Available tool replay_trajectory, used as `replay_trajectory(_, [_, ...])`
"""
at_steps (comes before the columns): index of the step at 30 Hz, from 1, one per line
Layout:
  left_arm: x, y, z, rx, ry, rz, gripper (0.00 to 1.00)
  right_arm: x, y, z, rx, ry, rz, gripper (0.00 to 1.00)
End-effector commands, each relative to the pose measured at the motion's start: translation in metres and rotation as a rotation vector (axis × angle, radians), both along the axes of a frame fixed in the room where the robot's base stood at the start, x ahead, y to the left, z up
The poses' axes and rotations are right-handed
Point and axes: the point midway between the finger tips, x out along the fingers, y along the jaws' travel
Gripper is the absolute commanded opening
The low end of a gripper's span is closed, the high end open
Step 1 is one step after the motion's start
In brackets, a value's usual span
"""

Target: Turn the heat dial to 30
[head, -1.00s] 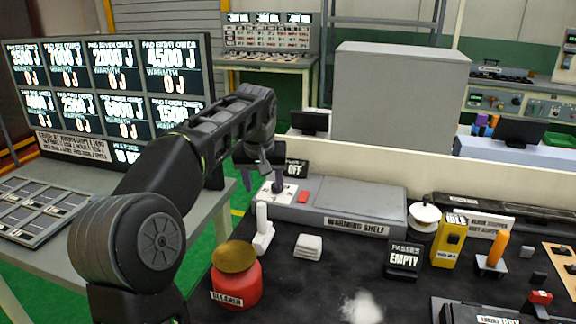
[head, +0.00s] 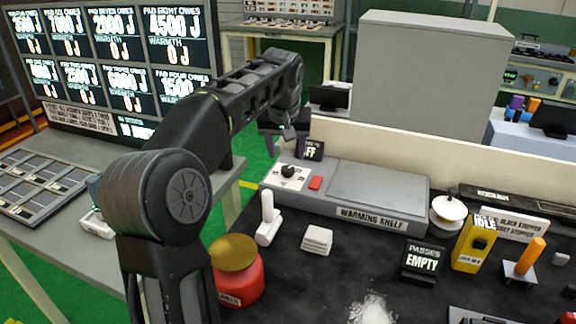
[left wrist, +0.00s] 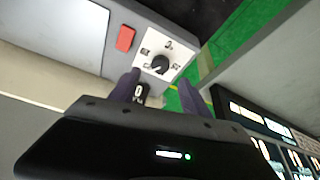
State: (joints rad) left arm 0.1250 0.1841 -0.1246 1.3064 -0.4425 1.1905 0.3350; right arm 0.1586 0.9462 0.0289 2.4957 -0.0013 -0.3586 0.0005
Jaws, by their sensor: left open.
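The heat dial (head: 288,171) is a black knob on a white plate at the left end of the grey warming shelf (head: 378,205). It also shows in the left wrist view (left wrist: 160,64), with marks around it too small to read. My left gripper (head: 285,142) is open and empty, above and behind the dial in the head view. In the left wrist view its two dark fingers (left wrist: 160,88) are apart, with the dial just beyond their tips and not between them. A small black sign (head: 311,150) behind the dial reads OFF, partly covered. My right gripper is out of view.
A red button (head: 315,183) sits right beside the dial plate. A white upright-handled object (head: 268,220), white stacked squares (head: 317,240) and a red jar (head: 238,275) stand in front. A screen board (head: 120,70) stands at left. The shelf's top is clear.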

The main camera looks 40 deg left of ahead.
Motion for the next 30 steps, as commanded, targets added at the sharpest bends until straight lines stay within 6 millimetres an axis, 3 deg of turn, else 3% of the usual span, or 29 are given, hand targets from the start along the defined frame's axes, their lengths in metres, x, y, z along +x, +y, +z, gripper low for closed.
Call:
replay_trajectory(15, [0.021, 0.014, -0.063, -0.001, 0.001, 0.001, 0.55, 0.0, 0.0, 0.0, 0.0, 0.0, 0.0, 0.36])
replay_trajectory(25, [0.023, 0.015, -0.067, -0.001, 0.001, 0.001, 0.55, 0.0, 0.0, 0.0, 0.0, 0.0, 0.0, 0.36])
replay_trajectory(30, [0.023, 0.015, -0.067, -0.001, 0.001, 0.0, 0.42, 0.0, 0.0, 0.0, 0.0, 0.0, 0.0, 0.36])
